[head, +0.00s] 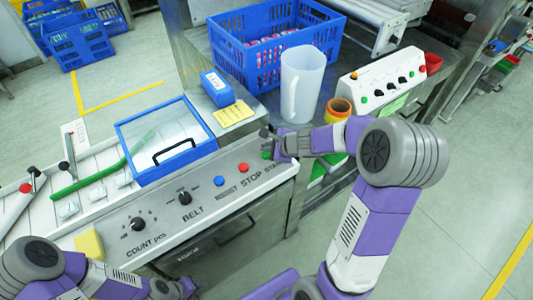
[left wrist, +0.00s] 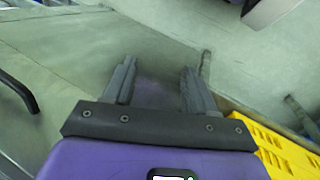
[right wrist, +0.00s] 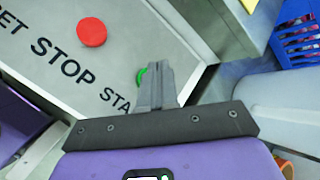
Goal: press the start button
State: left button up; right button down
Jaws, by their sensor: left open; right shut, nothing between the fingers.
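The green start button (head: 266,155) sits at the right end of the front control panel, above the partly covered word "START". In the right wrist view the green button (right wrist: 141,76) shows beside and partly behind the fingertips. My right gripper (right wrist: 155,68) is shut and empty. In the head view the right gripper (head: 268,138) is right by the button; I cannot tell whether it touches it. The red stop button (head: 243,167) is to the left and shows in the right wrist view too (right wrist: 91,32). My left gripper (left wrist: 158,72) is open and empty, over the floor.
A blue reset button (head: 219,181) and dark knobs (head: 184,198) are further left on the panel. A clear-lidded blue box (head: 165,140), a white jug (head: 302,85) and a blue crate (head: 277,45) stand behind. A yellow object (left wrist: 275,145) is low beside my left gripper.

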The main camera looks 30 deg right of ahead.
dwell(0.4)
jog(key=shift+f+b, duration=0.45)
jog(key=shift+b, duration=0.1)
